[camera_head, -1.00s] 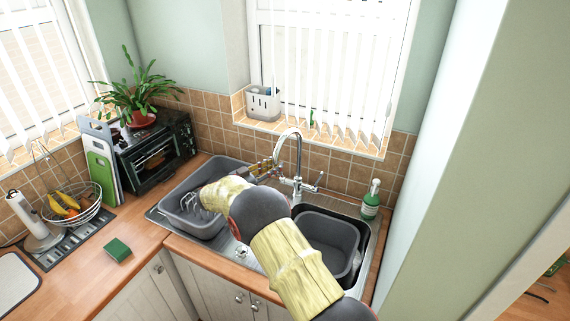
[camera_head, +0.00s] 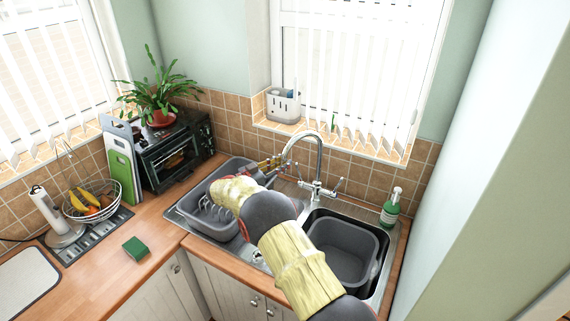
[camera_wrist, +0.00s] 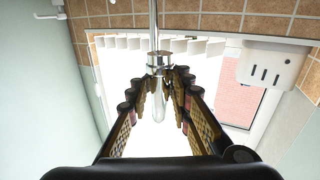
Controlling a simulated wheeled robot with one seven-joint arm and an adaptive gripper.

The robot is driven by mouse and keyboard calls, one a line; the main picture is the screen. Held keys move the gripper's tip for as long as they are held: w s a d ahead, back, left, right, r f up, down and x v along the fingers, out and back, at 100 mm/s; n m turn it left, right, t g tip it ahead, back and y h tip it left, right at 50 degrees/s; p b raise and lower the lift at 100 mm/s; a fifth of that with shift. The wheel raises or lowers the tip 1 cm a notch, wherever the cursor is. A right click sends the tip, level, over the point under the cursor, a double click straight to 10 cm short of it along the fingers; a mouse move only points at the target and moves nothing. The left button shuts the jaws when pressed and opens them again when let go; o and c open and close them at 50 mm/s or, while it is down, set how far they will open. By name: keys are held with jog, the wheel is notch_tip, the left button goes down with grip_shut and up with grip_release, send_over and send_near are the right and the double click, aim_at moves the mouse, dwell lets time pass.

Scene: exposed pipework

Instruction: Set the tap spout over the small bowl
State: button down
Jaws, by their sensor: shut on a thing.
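The chrome tap (camera_head: 318,188) stands behind the sink, with its tall curved spout (camera_head: 305,134) arching to the left in the head view. My gripper (camera_head: 268,166) is at the spout's outlet end, left of the tap base. In the wrist view my gripper (camera_wrist: 161,84) is shut around the spout's end (camera_wrist: 157,62), with a finger on each side. Grey tubs sit at the left (camera_head: 236,165) and right (camera_head: 345,250) of the sink. My arm crosses the middle of the sink and hides part of it. I cannot tell which basin is the small bowl.
A green soap bottle (camera_head: 390,208) stands right of the sink. A white caddy (camera_head: 283,106) sits on the window ledge behind. A small oven (camera_head: 175,148), a plant and chopping boards stand at the left. A green sponge (camera_head: 136,248) lies on the worktop.

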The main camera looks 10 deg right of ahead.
jog(key=shift+a, duration=0.25)
jog(key=c, duration=2.1)
grip_release()
jog(key=shift+o, duration=1.1)
jog(key=shift+a, duration=0.25)
jog(key=shift+o, duration=1.3)
jog(key=shift+d, duration=0.25)
jog(key=v, duration=1.2)
jog(key=shift+a, duration=0.15)
